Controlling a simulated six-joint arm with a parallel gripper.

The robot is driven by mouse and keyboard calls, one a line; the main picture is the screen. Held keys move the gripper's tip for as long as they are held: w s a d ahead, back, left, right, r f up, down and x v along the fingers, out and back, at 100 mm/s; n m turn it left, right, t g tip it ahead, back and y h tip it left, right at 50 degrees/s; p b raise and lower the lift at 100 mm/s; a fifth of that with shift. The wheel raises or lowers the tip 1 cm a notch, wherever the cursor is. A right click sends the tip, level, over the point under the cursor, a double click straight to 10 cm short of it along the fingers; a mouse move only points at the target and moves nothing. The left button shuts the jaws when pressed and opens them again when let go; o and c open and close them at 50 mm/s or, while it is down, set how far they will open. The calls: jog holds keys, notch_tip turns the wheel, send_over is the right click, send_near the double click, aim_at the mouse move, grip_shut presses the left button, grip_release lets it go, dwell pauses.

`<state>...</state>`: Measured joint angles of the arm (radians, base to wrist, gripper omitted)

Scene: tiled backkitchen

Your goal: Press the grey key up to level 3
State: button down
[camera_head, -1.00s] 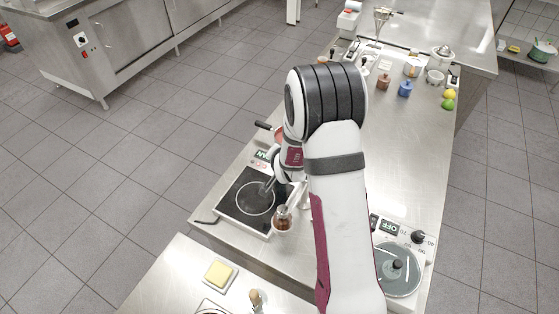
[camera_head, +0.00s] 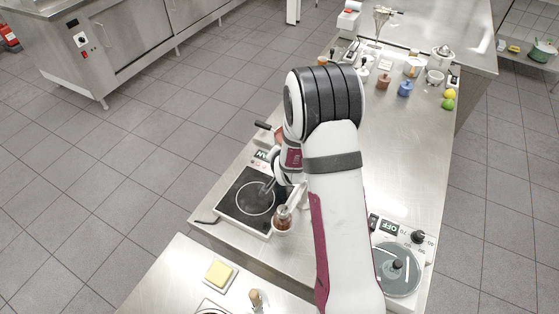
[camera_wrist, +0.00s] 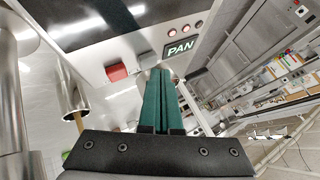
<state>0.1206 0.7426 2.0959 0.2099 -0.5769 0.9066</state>
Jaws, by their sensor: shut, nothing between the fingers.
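The induction hob (camera_head: 232,207) has a black glass top with a ring marking and a white control strip, partly behind my arm in the head view. In the wrist view, its strip carries a lit display (camera_wrist: 180,48) reading PAN, a red key (camera_wrist: 116,72) and a grey key (camera_wrist: 148,59). My gripper (camera_wrist: 160,72) has green fingers, shut together and empty. Their tips are at the grey key's lower edge; contact cannot be told.
A small brown-filled pot (camera_head: 282,222) stands by the hob's near right corner. A red pan (camera_head: 278,136) with a dark handle stands beyond the hob. A round-plated device (camera_head: 397,272) showing OFF is at right. Butter (camera_head: 220,273) lies on the front counter.

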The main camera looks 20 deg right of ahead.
jog(key=shift+f, duration=0.55)
dwell(0.6)
jog(key=shift+r, duration=0.85)
jog(key=shift+r, duration=2.55)
